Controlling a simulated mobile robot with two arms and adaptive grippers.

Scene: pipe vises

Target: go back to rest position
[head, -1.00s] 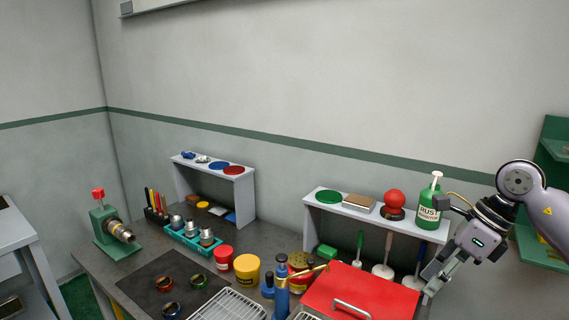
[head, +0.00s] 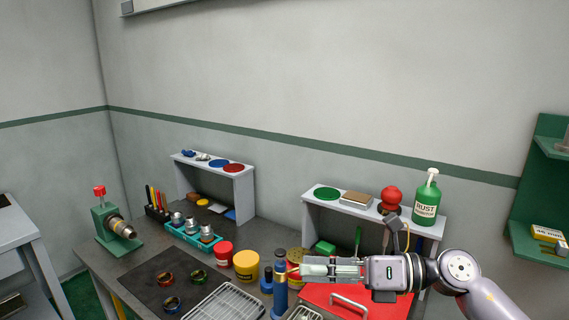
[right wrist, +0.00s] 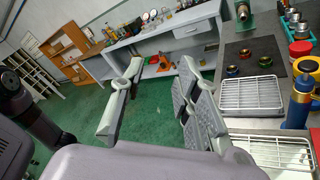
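My right gripper (head: 303,268) is at the right front of the bench in the head view. It points left and lies across the view over the red lidded box (head: 345,292), with its tips close to the blue torch (head: 280,290) in the picture; I cannot tell whether they touch. In the right wrist view, the two fingers of my right gripper (right wrist: 158,98) are spread apart with nothing between them, and green floor shows through the gap. My left gripper is in neither view.
The grey bench (head: 250,231) holds a wire rack (head: 225,305), a yellow jar (head: 246,264) and a green vise (head: 112,228). A raised shelf (head: 350,210) with a green bottle (head: 427,200) stands behind my right arm. Above the shelves is free room.

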